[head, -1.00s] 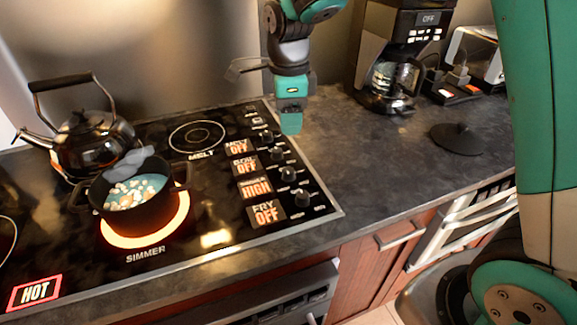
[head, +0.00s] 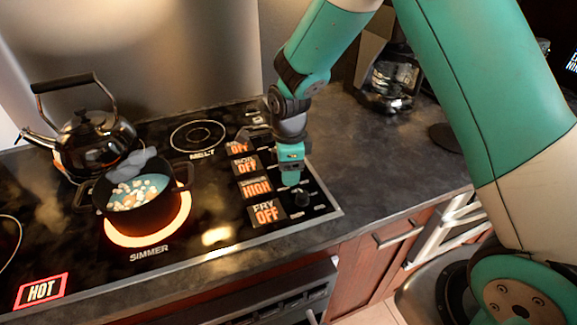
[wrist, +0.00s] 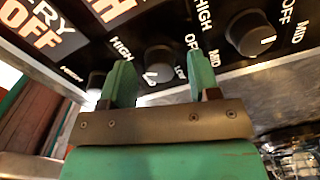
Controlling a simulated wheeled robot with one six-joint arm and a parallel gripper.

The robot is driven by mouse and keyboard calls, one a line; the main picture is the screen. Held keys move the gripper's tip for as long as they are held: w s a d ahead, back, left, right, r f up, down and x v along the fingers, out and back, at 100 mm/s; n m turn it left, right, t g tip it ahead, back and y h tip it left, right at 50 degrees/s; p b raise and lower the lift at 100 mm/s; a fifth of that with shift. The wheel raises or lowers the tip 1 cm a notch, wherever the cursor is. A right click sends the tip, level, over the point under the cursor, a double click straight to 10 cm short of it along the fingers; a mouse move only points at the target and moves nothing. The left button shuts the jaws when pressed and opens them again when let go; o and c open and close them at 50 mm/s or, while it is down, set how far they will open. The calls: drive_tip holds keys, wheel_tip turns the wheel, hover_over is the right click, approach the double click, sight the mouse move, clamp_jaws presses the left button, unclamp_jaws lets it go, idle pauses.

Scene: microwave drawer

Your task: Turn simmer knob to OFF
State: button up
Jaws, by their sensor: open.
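My gripper (head: 291,177) points down over the row of knobs at the right of the stove. In the wrist view its open green fingers (wrist: 161,72) stand on either side of a black knob (wrist: 160,61), which seems to be the simmer knob. I cannot tell if they touch it. In the head view my gripper hides this knob. The simmer display (head: 256,188) reads HIGH. The simmer burner ring (head: 118,234) glows orange under a black pot (head: 150,214).
The fry knob (head: 302,198) is just in front of my gripper, and another knob (wrist: 250,32) is to the right in the wrist view. A kettle (head: 95,140) stands at the back left. A coffee maker (head: 390,80) stands behind on the counter.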

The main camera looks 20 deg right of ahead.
drive_tip(key=c, duration=0.9)
